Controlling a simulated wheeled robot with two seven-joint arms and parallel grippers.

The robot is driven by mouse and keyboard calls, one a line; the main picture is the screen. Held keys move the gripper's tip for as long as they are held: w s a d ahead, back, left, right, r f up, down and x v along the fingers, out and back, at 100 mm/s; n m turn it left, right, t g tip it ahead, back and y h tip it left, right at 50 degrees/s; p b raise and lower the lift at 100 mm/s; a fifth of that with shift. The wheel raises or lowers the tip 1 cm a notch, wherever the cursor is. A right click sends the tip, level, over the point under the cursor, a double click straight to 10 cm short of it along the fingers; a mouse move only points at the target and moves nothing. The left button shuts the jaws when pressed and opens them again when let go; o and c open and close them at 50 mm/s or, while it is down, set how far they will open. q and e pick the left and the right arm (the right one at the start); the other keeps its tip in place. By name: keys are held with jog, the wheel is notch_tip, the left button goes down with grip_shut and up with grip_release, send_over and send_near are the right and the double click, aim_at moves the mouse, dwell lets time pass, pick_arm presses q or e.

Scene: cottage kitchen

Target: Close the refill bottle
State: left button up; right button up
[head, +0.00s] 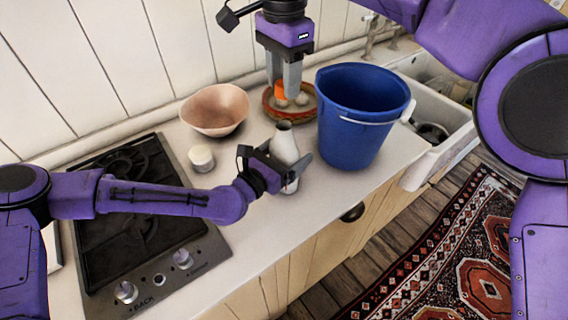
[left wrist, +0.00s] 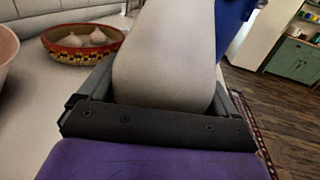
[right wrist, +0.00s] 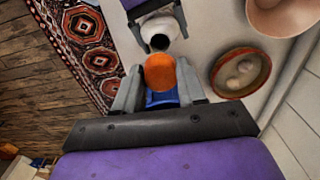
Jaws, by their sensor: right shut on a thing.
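The white refill bottle (head: 285,145) stands upright on the counter, with its dark open mouth showing in the right wrist view (right wrist: 160,42). My left gripper (head: 283,172) is low at the bottle with a finger on each side, and the bottle fills the space between them in the left wrist view (left wrist: 165,60). My right gripper (head: 284,94) points down behind and above the bottle, shut on an orange cap (right wrist: 160,72). The cap also shows between its fingertips in the head view (head: 281,90). The cap is apart from the bottle mouth.
A blue bucket (head: 362,125) stands close to the right of the bottle. A woven basket (head: 312,112) with garlic is behind it. A pink bowl (head: 215,108), a white jar (head: 201,158) and a stove (head: 145,240) are to the left. A sink (head: 440,125) is at right.

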jog(key=shift+a+f, duration=0.1)
jog(key=shift+f, duration=2.4)
jog(key=shift+f, duration=0.1)
jog(key=shift+f, duration=0.8)
jog(key=shift+f, duration=0.5)
pick_arm(q)
jog(key=c, duration=0.6)
pick_arm(e)
jog(key=m, duration=0.3)
jog(key=o, duration=1)
